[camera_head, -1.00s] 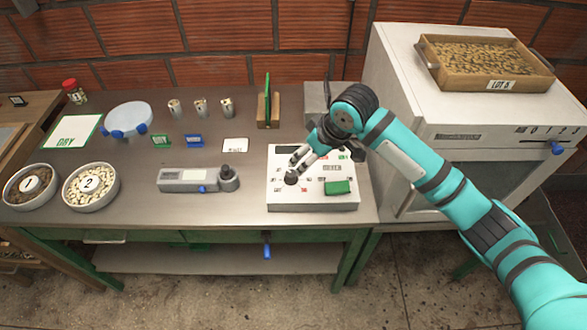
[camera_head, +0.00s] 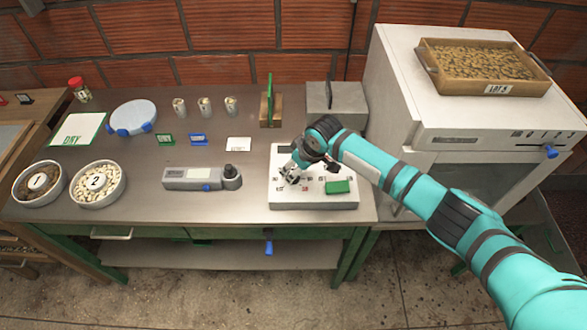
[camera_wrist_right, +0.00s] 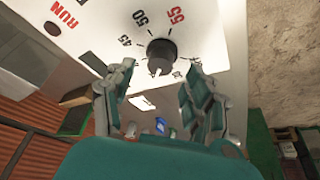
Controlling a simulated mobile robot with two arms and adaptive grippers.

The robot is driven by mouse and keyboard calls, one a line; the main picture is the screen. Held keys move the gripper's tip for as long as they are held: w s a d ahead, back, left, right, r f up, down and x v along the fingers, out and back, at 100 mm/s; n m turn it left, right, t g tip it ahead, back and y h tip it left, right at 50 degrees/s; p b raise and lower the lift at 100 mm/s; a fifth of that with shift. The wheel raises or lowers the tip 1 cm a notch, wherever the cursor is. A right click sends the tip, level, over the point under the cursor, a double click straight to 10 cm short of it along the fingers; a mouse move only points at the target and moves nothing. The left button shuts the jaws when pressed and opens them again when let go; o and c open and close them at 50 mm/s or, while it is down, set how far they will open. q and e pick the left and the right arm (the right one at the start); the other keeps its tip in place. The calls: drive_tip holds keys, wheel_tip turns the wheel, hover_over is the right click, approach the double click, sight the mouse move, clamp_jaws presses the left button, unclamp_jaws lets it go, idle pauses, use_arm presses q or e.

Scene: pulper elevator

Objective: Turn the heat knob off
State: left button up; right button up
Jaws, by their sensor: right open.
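A black round knob (camera_wrist_right: 161,50) sits on a white panel with the printed numbers 45, 50 and 55 around it, seen in the right wrist view. My right gripper (camera_head: 292,178) is over the box's left part and hides the knob in the head view. In the wrist view the right gripper's (camera_wrist_right: 160,68) fingers are apart, with the knob just beyond and between their tips. I cannot tell whether they touch it. My left gripper is out of view.
A green block-like switch (camera_head: 337,187) is on the box's right side. A grey device (camera_head: 190,179) lies left of the box. A white machine (camera_head: 400,90) with a blue knob (camera_head: 549,152) and a tray (camera_head: 430,62) on top stands right.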

drive_tip(key=shift+x, duration=1.5)
clamp_jaws()
